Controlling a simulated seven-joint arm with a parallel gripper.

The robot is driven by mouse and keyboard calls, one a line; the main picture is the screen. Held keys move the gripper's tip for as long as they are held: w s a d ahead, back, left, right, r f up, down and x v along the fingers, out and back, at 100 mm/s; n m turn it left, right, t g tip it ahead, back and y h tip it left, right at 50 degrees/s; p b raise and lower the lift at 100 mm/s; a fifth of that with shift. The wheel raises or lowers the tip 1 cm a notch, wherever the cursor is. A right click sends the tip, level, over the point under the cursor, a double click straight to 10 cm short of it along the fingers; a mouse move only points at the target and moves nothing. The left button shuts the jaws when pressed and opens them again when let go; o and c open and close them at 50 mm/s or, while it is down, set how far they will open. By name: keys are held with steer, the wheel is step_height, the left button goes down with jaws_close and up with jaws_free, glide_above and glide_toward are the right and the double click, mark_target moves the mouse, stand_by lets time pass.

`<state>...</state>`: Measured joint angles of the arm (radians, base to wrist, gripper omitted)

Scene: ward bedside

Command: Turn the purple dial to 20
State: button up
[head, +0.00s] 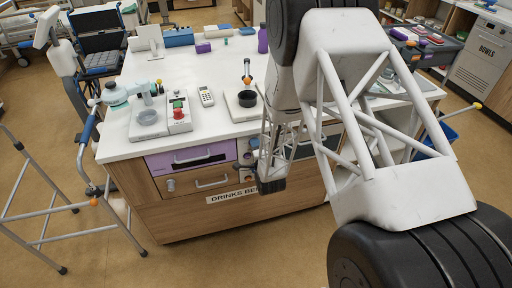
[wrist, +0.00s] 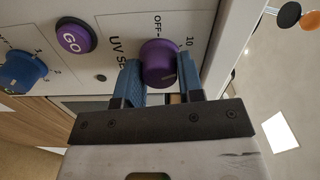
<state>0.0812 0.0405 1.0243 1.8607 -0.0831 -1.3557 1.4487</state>
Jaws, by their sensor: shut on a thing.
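The purple dial (wrist: 158,58) sits on a pale front panel in the wrist view. The marks "OFF" and "10" show beside it, and the lettering "UV SE" is partly cut off by a finger. My gripper (wrist: 158,72) has its two blue fingers on either side of the dial and is shut on it. I cannot make out where the dial points, and no "20" mark shows. In the head view my gripper (head: 271,184) is at the front of the counter, and my arm hides the dial.
A purple GO button (wrist: 75,35) and a blue dial (wrist: 22,72) are on the same panel, left of the purple dial. A purple drawer (head: 165,161) is left of my gripper. The counter top (head: 215,78) above holds several items. Floor in front is clear.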

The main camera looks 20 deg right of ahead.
steer(key=m, duration=1)
steer(key=shift+f, duration=0.1)
steer(key=shift+m, duration=0.3)
steer(key=o, duration=0.9)
steer(key=shift+s, duration=0.1)
steer(key=shift+s, duration=3.85)
steer(key=shift+w, duration=0.1)
